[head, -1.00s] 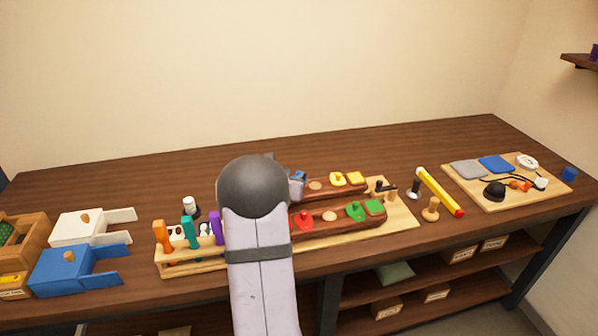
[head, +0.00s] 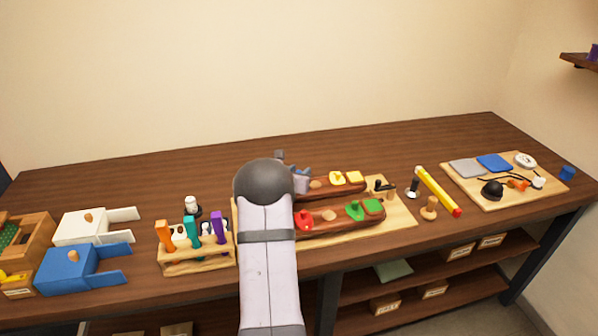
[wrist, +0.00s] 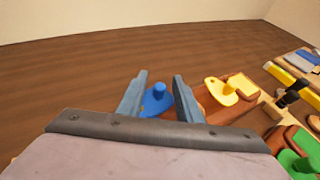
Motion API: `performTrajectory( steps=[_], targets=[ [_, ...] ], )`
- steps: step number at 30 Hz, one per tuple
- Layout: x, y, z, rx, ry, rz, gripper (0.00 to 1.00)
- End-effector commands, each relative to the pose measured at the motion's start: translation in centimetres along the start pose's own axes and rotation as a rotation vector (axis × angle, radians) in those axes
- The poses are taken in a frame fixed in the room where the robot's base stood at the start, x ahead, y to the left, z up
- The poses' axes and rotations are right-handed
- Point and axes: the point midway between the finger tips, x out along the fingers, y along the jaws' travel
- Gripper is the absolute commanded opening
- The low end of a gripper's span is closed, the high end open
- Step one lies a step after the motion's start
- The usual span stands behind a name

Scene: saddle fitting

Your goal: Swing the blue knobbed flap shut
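The blue knobbed flap (wrist: 154,104) shows in the wrist view, with its round knob upright, at the near end of a reddish-brown wooden block (wrist: 208,104). My gripper (wrist: 160,76) is open, with one finger on either side of the knob as seen from the wrist. I cannot tell whether either finger touches it. The lower part of the flap and its seat are hidden by the fingers and my wrist. In the head view, my gripper (head: 301,174) is over the left end of the rear block, and the blue flap is hidden there.
A yellow knobbed flap (head: 337,178) sits further right on the same block. The front block carries red (head: 304,222) and green (head: 355,209) knobbed pieces. A rack with coloured handles (head: 198,254) stands left. The table behind the blocks (head: 270,150) is clear.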

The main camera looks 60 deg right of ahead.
Motion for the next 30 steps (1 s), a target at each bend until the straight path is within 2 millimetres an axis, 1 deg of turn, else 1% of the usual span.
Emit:
performTrajectory(
  steps=[1, 2, 3, 4, 17, 23, 30],
  targets=[
    [-0.01, -0.01, 0.0, 0.0, 0.0, 0.0, 0.2],
    [-0.01, 0.0, 0.0, 0.0, 0.0, 0.0, 0.13],
    [-0.01, -0.01, 0.0, 0.0, 0.0, 0.0, 0.04],
    [-0.02, 0.0, 0.0, 0.0, 0.0, 0.0, 0.0],
    [-0.16, -0.02, 0.04, 0.014, 0.001, -0.033, 0.0],
    [-0.39, -0.15, 0.06, 0.045, 0.001, -0.109, 0.0],
    [-0.75, -0.38, -0.18, 0.104, 0.001, -0.256, 0.0]
  ],
)
